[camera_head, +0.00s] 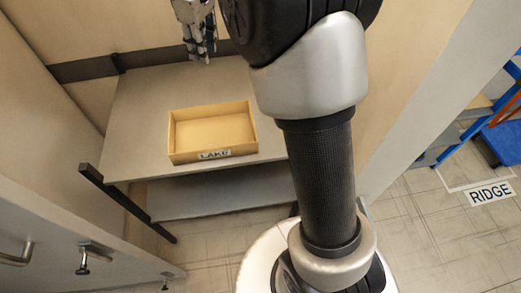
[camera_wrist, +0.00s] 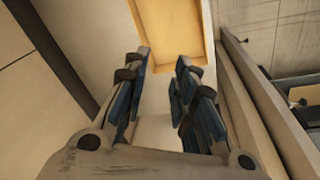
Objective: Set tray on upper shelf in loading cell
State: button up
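A shallow, open wooden tray (camera_head: 182,155) with a white "LAKE" label on its front wall rests on the upper shelf (camera_head: 140,125) of a grey two-level table. The tray looks empty. My gripper (camera_head: 206,60) is above the back of the upper shelf, apart from the tray. In the wrist view its two blue-padded fingers (camera_wrist: 160,85) stand apart with nothing between them.
The lower shelf (camera_head: 220,192) is bare where visible. Walls stand behind and left of the table. Grey doors with handles (camera_head: 84,258) are at the lower left. A floor area labelled "RIDGE" (camera_head: 490,192) and blue racks (camera_head: 505,135) are at the right. The upper shelf is clear around the tray.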

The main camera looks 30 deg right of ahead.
jog(key=s+r+m+t, duration=0.1)
jog(key=s+r+m, duration=0.1)
jog(key=s, duration=0.7)
jog(key=s+r+m+t, duration=0.1)
jog(key=s+r+m, duration=0.15)
jog(key=s, duration=0.65)
jog(key=s+a+f+m, duration=0.1)
jog(key=s+f+m, duration=0.3)
jog(key=s, duration=1)
notch_tip(320, 180, down, 3)
jog(key=shift+s+r+t, duration=0.1)
jog(key=shift+s+t, duration=0.3)
jog(key=shift+a, duration=0.1)
notch_tip(320, 180, down, 5)
jog(key=b, duration=0.5)
